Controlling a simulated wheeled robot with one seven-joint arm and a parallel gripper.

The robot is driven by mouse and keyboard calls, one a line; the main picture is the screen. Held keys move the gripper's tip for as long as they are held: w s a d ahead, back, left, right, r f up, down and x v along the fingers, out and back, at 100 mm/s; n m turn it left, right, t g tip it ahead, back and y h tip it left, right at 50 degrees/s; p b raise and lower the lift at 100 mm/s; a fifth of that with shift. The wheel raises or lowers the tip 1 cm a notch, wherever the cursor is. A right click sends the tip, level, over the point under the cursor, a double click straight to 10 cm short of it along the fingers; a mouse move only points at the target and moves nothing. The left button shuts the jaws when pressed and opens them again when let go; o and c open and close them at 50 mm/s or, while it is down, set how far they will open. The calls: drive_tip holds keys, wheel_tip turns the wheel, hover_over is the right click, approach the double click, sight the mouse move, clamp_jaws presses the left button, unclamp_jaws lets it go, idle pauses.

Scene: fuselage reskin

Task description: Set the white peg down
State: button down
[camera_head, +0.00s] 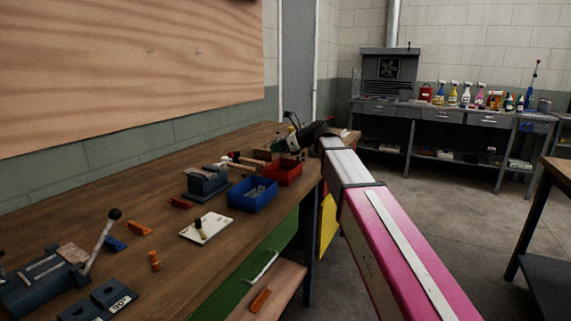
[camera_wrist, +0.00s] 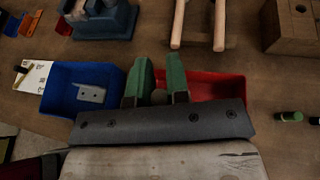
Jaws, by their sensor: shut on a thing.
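My gripper (camera_wrist: 158,85) shows in the wrist view as two green fingers with a narrow gap. In the head view my gripper (camera_head: 288,146) is at the far part of the bench, beyond the red bin (camera_head: 284,171). The peg cannot be made out clearly there.
The blue bin (camera_head: 252,195) holds a grey piece. A vise (camera_head: 206,181), a white plate (camera_head: 206,228) with a dark peg and several orange pieces lie on the bench (camera_head: 185,265). Hammer handles (camera_wrist: 179,22), a wooden block (camera_wrist: 291,27) and a green-tipped bottle (camera_wrist: 289,116) surround the gripper.

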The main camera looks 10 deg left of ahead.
drive_tip(key=shift+w+d+f, duration=0.4)
drive_tip(key=shift+d+f, duration=0.15)
drive_tip(key=shift+f, duration=0.5)
drive_tip(key=shift+w+d+f, duration=0.45)
drive_tip(key=shift+d+f, duration=0.05)
drive_tip(key=shift+f, duration=0.6)
drive_tip(key=shift+w+d+f, duration=0.4)
drive_tip(key=shift+d+f, duration=0.15)
drive_tip(key=shift+f, duration=0.5)
drive_tip(key=shift+f, duration=0.6)
drive_tip(key=c, duration=1.1)
unclamp_jaws()
